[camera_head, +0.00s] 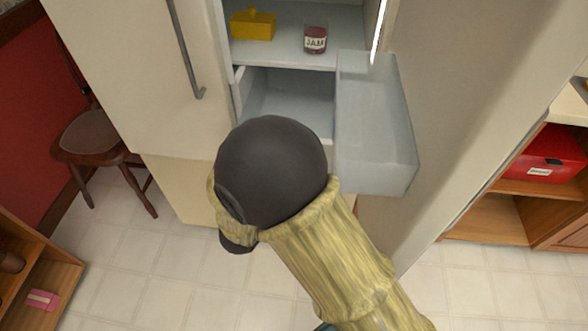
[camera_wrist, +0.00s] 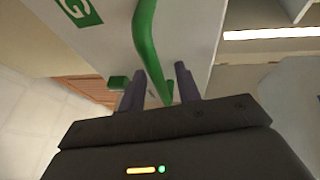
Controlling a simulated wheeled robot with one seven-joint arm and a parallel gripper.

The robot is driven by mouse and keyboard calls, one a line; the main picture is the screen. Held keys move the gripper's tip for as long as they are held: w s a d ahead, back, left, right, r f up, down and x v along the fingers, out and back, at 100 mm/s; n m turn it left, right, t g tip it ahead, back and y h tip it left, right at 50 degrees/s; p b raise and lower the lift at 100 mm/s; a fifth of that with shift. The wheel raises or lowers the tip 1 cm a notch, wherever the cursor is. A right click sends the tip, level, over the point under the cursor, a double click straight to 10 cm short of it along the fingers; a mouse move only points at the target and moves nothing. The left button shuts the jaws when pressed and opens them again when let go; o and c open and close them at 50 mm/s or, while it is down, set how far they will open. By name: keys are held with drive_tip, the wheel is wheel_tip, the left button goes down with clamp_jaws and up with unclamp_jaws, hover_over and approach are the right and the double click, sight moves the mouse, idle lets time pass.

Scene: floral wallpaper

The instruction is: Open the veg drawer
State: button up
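In the head view, a translucent drawer-like bin (camera_head: 377,125) juts out at the right of the open fridge. Beside it, under the shelf, is an empty pale compartment (camera_head: 290,92). The dark round end of my arm hides the area below and my fingers. In the wrist view, a curved green handle (camera_wrist: 146,38) runs along a pale panel with a green "G" label (camera_wrist: 80,10). My gripper (camera_wrist: 158,72) has its two fingers apart, one on each side of the handle's lower part, with gaps showing. Whether they touch it is not clear.
A yellow butter dish (camera_head: 253,24) and a jam jar (camera_head: 315,39) stand on the fridge shelf (camera_head: 284,50). A fridge door with a grey handle (camera_head: 187,50) is at left. A chair (camera_head: 95,135) stands farther left. A shelf unit with a red box (camera_head: 548,155) is at right.

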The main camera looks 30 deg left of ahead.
drive_tip(key=shift+s, duration=0.1)
drive_tip(key=s+r, duration=0.3)
drive_tip(key=s, duration=1.4)
drive_tip(key=shift+a+p, duration=0.3)
